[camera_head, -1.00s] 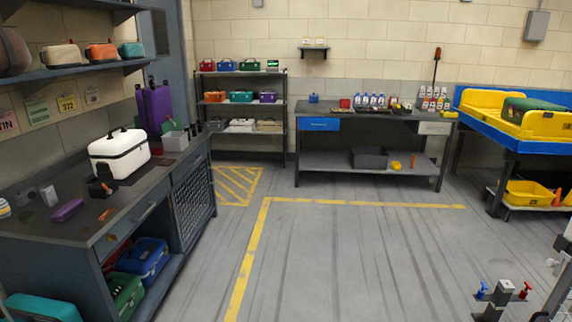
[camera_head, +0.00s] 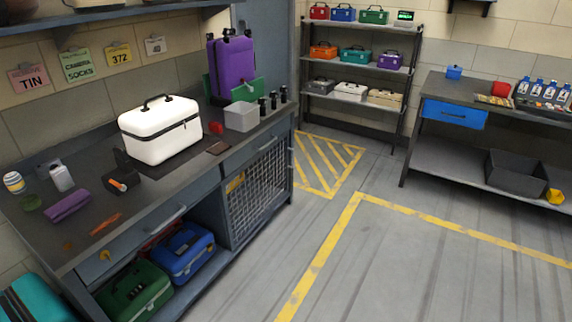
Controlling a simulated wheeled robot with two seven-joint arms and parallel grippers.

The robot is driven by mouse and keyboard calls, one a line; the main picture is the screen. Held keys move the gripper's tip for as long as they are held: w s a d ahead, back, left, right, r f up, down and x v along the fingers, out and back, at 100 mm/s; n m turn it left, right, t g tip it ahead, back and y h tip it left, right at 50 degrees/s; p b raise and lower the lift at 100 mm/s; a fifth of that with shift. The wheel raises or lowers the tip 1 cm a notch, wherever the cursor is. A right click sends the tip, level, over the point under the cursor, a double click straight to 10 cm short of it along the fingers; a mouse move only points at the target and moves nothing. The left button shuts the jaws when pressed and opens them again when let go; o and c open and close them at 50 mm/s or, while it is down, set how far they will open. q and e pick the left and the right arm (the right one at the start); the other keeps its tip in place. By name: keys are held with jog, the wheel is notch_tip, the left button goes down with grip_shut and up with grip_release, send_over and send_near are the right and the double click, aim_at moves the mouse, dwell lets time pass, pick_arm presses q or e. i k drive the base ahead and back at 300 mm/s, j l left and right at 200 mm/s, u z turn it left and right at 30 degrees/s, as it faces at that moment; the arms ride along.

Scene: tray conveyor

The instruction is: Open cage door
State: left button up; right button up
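The cage door (camera_head: 258,192) is a grey wire-mesh panel in the right half of the dark workbench on the left. It looks shut, and a small yellow tag (camera_head: 235,183) hangs at its upper left. The bench's front left half has a drawer (camera_head: 150,240) above an open shelf. What lies behind the mesh is too dark to make out. Neither of my grippers is in view.
The bench top (camera_head: 60,240) holds a white case (camera_head: 160,131), a grey bin (camera_head: 241,117) and small items. A green case (camera_head: 134,290) and a blue case (camera_head: 182,252) sit on its lower shelf. The floor (camera_head: 400,275) before the bench is clear.

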aim_at(232, 245)
jog(key=i+l+u, duration=0.4)
jog(key=l, duration=0.3)
jog(key=i+l+u, duration=0.15)
jog(key=l, duration=0.25)
jog(key=i, duration=0.1)
